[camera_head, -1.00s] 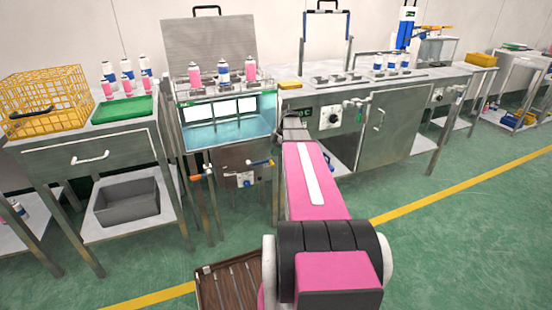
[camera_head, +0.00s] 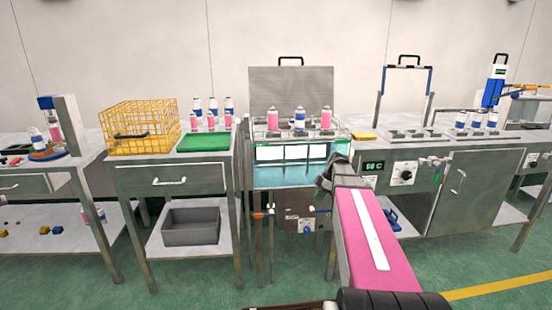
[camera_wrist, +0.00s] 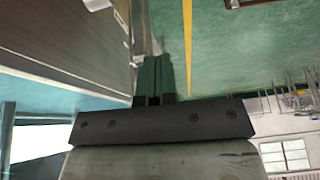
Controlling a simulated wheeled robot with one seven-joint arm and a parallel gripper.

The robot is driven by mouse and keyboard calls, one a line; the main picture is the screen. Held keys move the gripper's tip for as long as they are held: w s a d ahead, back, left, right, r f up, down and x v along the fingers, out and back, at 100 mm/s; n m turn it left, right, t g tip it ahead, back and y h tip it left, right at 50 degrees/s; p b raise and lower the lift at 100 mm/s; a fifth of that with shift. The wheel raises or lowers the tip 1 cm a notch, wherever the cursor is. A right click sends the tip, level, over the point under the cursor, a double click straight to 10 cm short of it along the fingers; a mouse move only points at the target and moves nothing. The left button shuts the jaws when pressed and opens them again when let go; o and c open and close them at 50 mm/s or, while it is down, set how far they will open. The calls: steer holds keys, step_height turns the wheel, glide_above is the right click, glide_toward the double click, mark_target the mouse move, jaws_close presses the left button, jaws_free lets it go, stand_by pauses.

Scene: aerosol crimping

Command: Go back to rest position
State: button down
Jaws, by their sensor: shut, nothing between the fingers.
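My gripper (camera_wrist: 163,60) shows in the wrist view as two dark green fingers pressed together with nothing between them. It is beside a flat metal wall (camera_wrist: 70,45), with green floor beyond. In the head view my pink arm reaches forward to the front right corner of the open bath station (camera_head: 295,175). The fingers themselves cannot be made out there. Several pink and blue-white cans (camera_head: 300,118) stand in the rack at the top of the bath, clear of my arm.
The heater bench (camera_head: 480,180) stands right of my arm. To the left are a table with a yellow wire basket (camera_head: 142,128), a green tray (camera_head: 204,142) and cans, and a grey bin (camera_head: 191,227) on its lower shelf. Open green floor (camera_head: 180,285) lies in front.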

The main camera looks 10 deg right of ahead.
steer(key=s+a+f+m+h, duration=0.2)
steer(key=s+a+f+m, duration=0.3)
steer(key=s+m, duration=0.3)
steer(key=s+a+f+m+h, duration=0.2)
steer(key=s+a+f+m, duration=0.3)
steer(key=s+m, duration=0.4)
steer(key=shift+s+a+f+h, duration=0.3)
steer(key=shift+s+f, duration=0.15)
steer(key=shift+s, duration=0.3)
